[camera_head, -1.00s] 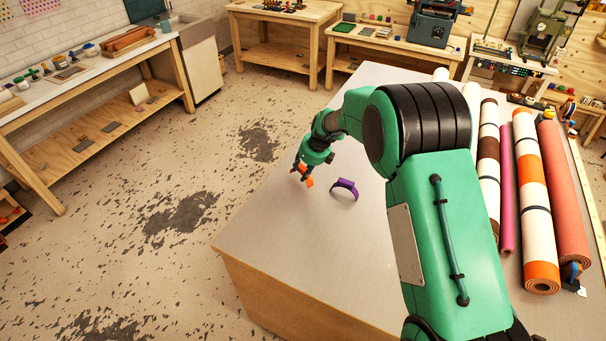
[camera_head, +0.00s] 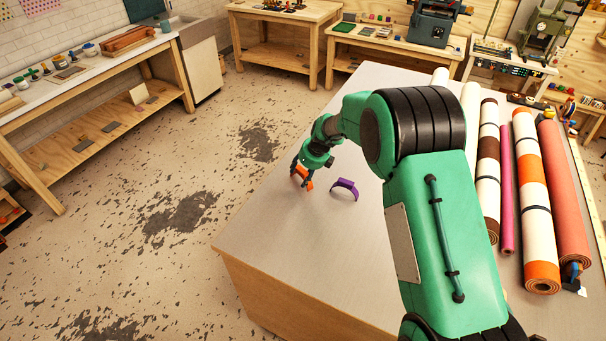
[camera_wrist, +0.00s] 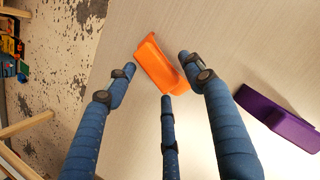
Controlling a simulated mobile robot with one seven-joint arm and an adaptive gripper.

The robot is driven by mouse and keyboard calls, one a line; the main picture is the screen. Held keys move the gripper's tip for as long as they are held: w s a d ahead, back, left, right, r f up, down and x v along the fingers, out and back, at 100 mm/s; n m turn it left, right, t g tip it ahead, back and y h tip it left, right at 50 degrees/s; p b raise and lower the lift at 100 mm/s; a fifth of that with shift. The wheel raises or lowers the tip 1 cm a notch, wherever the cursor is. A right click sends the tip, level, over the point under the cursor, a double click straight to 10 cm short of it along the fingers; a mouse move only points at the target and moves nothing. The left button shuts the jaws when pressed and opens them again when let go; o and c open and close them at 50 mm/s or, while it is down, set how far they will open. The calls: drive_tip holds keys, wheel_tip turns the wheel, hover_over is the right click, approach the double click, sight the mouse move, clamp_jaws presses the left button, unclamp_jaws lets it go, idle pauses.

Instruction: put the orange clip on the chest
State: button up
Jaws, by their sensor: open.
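The orange clip (camera_head: 302,175) sits on the chest's top (camera_head: 290,235), near its left edge. In the wrist view the orange clip (camera_wrist: 158,66) lies just beyond my fingertips. My gripper (camera_head: 304,168) is open above and around the near side of the clip. In the wrist view its blue fingers (camera_wrist: 158,80) are spread, two at the sides and one in the middle. The middle fingertip seems close to the clip's lower end; I cannot tell whether it touches. Part of the clip is hidden by my fingers in the head view.
A purple clip (camera_head: 344,188) stands to the right of my gripper, and also shows in the wrist view (camera_wrist: 278,117). Several rolls (camera_head: 538,200) lie along the right side. The chest top in front is clear. Benches (camera_head: 100,85) stand at the left and back.

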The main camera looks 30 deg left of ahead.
drive_tip(key=v, duration=1.2)
drive_tip(key=shift+p, duration=0.4)
drive_tip(key=shift+r, duration=0.15)
idle(0.4)
